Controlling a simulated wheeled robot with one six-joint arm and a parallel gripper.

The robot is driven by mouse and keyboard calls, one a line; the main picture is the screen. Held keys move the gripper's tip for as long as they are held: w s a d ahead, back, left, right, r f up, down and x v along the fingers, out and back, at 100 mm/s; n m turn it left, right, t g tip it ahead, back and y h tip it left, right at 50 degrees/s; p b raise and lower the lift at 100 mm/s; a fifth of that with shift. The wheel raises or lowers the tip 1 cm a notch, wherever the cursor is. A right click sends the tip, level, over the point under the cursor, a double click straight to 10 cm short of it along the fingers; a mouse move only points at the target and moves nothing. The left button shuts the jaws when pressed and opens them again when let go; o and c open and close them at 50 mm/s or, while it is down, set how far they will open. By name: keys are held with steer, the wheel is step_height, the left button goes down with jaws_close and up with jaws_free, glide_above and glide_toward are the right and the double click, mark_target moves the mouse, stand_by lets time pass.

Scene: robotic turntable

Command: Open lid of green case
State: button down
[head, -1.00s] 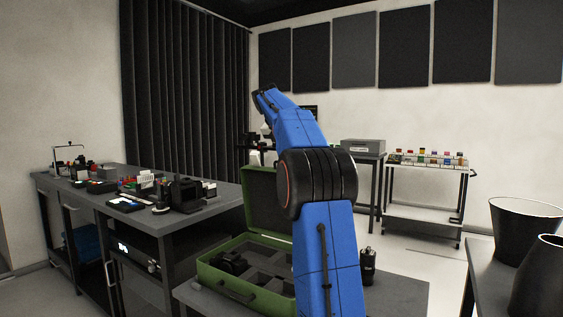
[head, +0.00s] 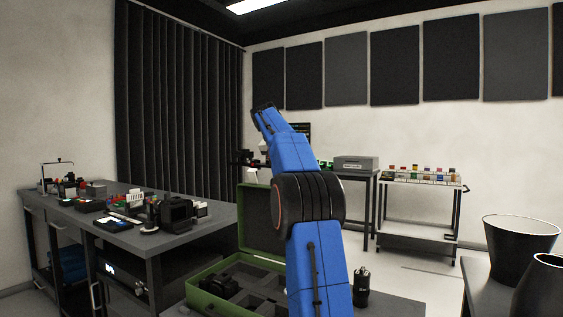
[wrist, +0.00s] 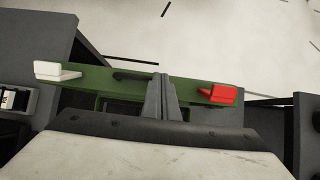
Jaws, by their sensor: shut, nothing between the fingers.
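The green case (head: 205,303) stands on a grey table in front of me, cut off by the lower picture edge. Its lid (head: 254,217) stands raised at the back, partly hidden by my blue arm. Dark foam with compartments and a black item (head: 218,284) shows inside. In the wrist view, my gripper (wrist: 162,80) has its two dark fingers together and empty, pointing over a green strip (wrist: 95,80) with a dark handle (wrist: 132,76). Whether the fingers touch it, I cannot tell. A white piece (wrist: 57,72) and a red piece (wrist: 220,94) flank the fingers.
A workbench (head: 215,222) with tools and small parts stands left. A black cylinder (head: 361,286) stands right of the case. Dark buckets (head: 518,245) stand at right. A trolley (head: 415,200) with coloured items is at the back, with clear floor before it.

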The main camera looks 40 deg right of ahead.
steer(key=v, duration=1.7)
steer(key=shift+a, duration=0.1)
steer(key=s+a+f+m+t+y, duration=0.1)
steer(key=s+a+f+m, duration=0.2)
steer(key=s+a+f, duration=0.3)
steer(key=s+a+f+m+y, duration=0.1)
steer(key=s+a+f+m, duration=0.3)
steer(key=a, duration=0.5)
steer(key=s+a+f+m+t+y, duration=0.1)
steer(key=s+a+f+m, duration=0.2)
steer(key=s+a+f, duration=0.3)
steer(key=s+a+f+m+y, duration=0.1)
steer(key=s+a+f+m, duration=0.3)
steer(key=s+f, duration=0.4)
steer(key=s+a+f+m+y, duration=0.1)
steer(key=s+a+f+m, duration=0.3)
steer(key=f, duration=1)
steer(key=s+a+f+m+y, duration=0.1)
steer(key=s+a+f+m, duration=0.2)
steer(key=s+a+f, duration=0.4)
steer(key=s+f, duration=0.4)
steer(key=shift+s+f+m+t+y, duration=0.25)
steer(key=shift+s+m+t+y, duration=0.05)
steer(key=shift+s+m, duration=0.1)
